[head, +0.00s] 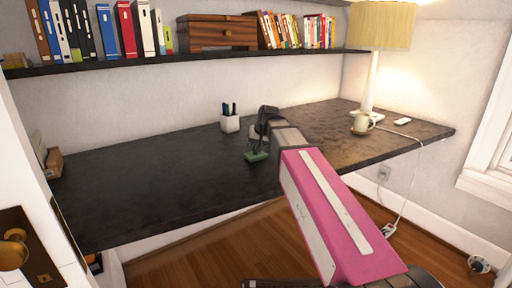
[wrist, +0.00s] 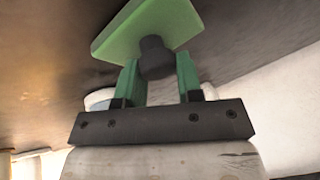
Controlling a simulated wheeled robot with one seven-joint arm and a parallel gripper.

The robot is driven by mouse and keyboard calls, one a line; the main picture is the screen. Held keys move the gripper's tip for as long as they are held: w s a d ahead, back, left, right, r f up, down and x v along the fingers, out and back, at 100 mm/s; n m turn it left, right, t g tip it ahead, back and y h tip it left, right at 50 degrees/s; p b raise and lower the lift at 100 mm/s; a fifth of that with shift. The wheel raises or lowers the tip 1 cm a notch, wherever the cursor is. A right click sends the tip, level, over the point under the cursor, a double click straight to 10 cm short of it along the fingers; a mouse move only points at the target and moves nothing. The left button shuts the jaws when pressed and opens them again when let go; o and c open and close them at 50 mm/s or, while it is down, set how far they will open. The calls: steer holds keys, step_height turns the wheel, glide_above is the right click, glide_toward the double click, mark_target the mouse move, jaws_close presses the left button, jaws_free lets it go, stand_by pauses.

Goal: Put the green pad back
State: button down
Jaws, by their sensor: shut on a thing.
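The green pad (wrist: 150,28) is a flat green square with a short dark round knob (wrist: 156,58) on the side facing my gripper. My gripper (wrist: 158,78) has its two green fingers on either side of this knob and is shut on it. In the head view the green pad (head: 257,156) shows small and low, over the middle of the dark desk (head: 170,180). My gripper (head: 255,147) is just above it there, partly hidden by my wrist. I cannot tell whether the pad touches the desk.
A white pen cup (head: 230,124) stands to the left of my gripper. A mug (head: 362,124), a lamp (head: 373,80) and a small white item (head: 402,121) are at the right. A shelf (head: 180,56) with books and a wooden box (head: 216,33) hangs above. The desk's left part is mostly clear.

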steer(key=c, duration=0.8)
jaws_free()
steer(key=v, duration=1.2)
